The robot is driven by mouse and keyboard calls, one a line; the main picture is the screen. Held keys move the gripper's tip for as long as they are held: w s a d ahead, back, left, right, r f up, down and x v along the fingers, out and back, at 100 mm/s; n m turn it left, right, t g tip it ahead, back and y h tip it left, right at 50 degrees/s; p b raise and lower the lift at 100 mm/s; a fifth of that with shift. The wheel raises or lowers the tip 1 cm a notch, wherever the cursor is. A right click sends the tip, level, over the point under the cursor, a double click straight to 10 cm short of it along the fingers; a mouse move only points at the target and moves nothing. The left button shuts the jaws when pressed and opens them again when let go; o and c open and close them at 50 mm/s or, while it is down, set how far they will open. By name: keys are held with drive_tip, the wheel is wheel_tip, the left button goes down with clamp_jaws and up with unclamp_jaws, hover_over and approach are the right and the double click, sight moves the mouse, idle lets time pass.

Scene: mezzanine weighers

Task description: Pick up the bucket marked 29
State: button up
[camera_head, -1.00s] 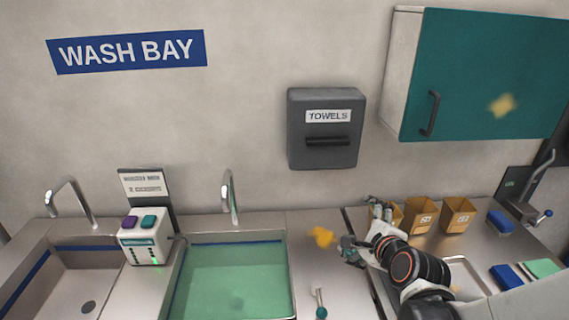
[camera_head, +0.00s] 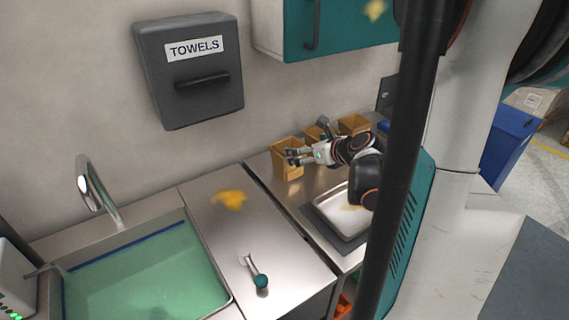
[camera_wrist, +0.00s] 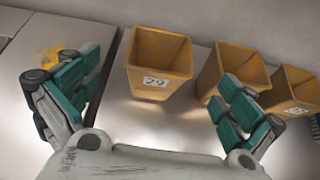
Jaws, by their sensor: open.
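Three ochre-yellow open buckets stand in a row along the back of the steel counter. The left bucket shows in the head view (camera_head: 280,170) and in the wrist view (camera_wrist: 160,52). Its white label has a number starting with 2; the second digit is too blurred to be sure of. The middle bucket (camera_wrist: 232,68) has its label hidden by my right finger. The right bucket (camera_wrist: 294,90) has a label too small to read. My gripper (camera_wrist: 155,84) is open and empty, its teal-padded fingers spread either side of the left bucket. In the head view my gripper (camera_head: 292,156) overlaps that bucket.
A white tray (camera_head: 337,211) lies in front of the buckets. A water-filled sink (camera_head: 150,280) is left, with a teal-ended tool (camera_head: 259,277) on the counter. Yellow smears show on the counter (camera_head: 230,200). A towel dispenser (camera_head: 190,70) and cabinet (camera_head: 335,25) hang above.

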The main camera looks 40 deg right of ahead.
drive_tip(key=b, duration=0.2)
approach(282, 150)
drive_tip(key=shift+w+r, duration=0.2)
drive_tip(key=shift+w, duration=0.55)
drive_tip(key=x, duration=0.1)
drive_tip(key=b+x, duration=0.1)
drive_tip(key=x, duration=0.1)
drive_tip(key=f+b+x, duration=0.1)
drive_tip(key=x, duration=0.1)
drive_tip(key=shift+s, duration=0.15)
drive_tip(key=shift+r, duration=0.1)
drive_tip(key=c, duration=1.3)
